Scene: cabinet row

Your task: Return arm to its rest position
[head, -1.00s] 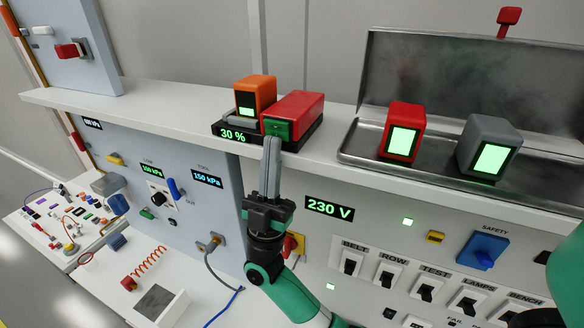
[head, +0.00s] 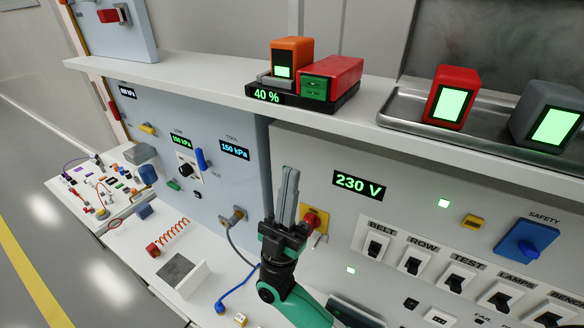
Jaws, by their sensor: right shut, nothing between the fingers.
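My right gripper (head: 287,200) is in the middle of the head view, at the end of a green and black arm. Its fingers are shut, empty and point upward. It stands in front of the cabinet row's panels, below the shelf and apart from the charger (head: 330,103). The charger sits on the shelf, shows 40 % and holds a red block (head: 345,72) and an orange block (head: 297,50). My left gripper is out of view.
The white shelf (head: 190,78) runs above the panels. A metal tray (head: 400,112) on it holds a red device (head: 440,90) and a grey device (head: 535,118). A red knob (head: 318,222) on a yellow plate is close beside the gripper. A row of switches (head: 410,258) is at right.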

